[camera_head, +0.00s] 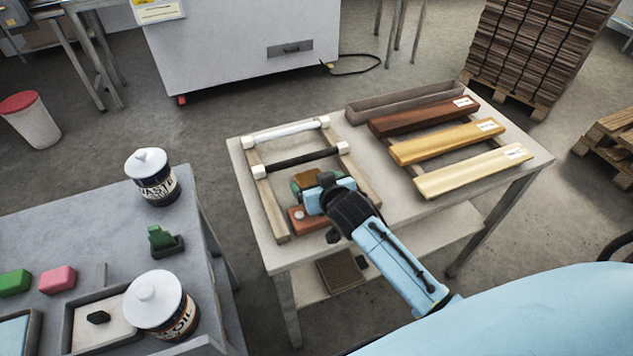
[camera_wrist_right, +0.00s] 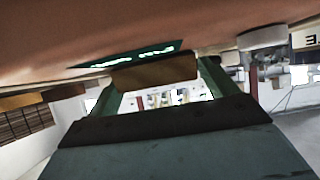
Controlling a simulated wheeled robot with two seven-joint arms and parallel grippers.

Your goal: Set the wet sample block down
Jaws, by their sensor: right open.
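My right gripper (camera_head: 308,183) reaches over the near left part of the pale work table (camera_head: 405,210). Its green fingers are open, and a small tan-brown block (camera_wrist_right: 155,71) lies between them. In the head view the block (camera_head: 304,176) shows partly beside the fingers. I cannot tell whether the fingers touch it. A reddish-brown piece (camera_head: 297,219) with a pale round spot sits just beside the gripper, on the table. In the right wrist view a large reddish-brown surface fills the top. My left gripper is not in view.
A rack with a white bar (camera_head: 287,132) and a black bar (camera_head: 302,159) stands around the gripper's area. Finished boards (camera_head: 425,115) lie at the table's right.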

